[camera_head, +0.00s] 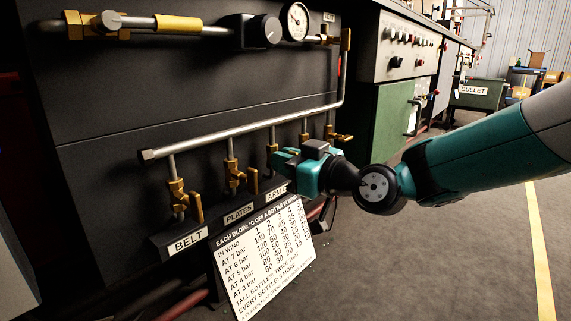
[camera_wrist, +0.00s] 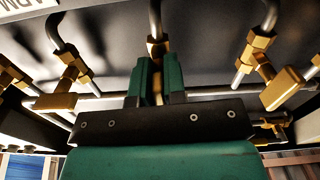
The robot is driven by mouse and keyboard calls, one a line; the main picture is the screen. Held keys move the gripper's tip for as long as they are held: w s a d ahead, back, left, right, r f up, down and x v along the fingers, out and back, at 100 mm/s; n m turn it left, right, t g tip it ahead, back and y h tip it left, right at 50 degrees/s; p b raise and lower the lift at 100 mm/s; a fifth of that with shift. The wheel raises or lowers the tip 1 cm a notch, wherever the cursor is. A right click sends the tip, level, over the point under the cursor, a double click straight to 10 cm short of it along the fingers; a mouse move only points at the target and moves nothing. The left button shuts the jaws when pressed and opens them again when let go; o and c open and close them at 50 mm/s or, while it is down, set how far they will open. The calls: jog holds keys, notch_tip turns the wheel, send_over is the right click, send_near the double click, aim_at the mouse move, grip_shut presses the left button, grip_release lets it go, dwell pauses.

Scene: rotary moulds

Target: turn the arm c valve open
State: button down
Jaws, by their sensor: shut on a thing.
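A row of brass valves hangs from a steel pipe (camera_head: 245,122) on the dark machine front. My gripper (camera_head: 284,159) is at the middle of this row and hides part of the valve there. In the wrist view its two green fingers (camera_wrist: 157,78) are closed on the brass handle of a valve (camera_wrist: 157,47). Which letter this valve bears cannot be read. A valve stands on either side of it in the wrist view, one at left (camera_wrist: 68,70) and one at right (camera_wrist: 258,48). The valves over the belt label (camera_head: 187,241) and plates label (camera_head: 238,214) have handles hanging down.
A white printed sign (camera_head: 265,255) stands below the valves, under my gripper. A pressure gauge (camera_head: 297,20) and a black regulator (camera_head: 258,31) sit above. A green cabinet (camera_head: 385,125) is behind my arm. The floor at right is clear.

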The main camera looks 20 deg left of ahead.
jog(key=c, duration=1.2)
grip_release()
jog(key=shift+c, duration=0.2)
jog(key=shift+d, duration=0.1)
jog(key=p+v, duration=0.1)
jog(key=v, duration=1.6)
jog(key=shift+p, duration=0.4)
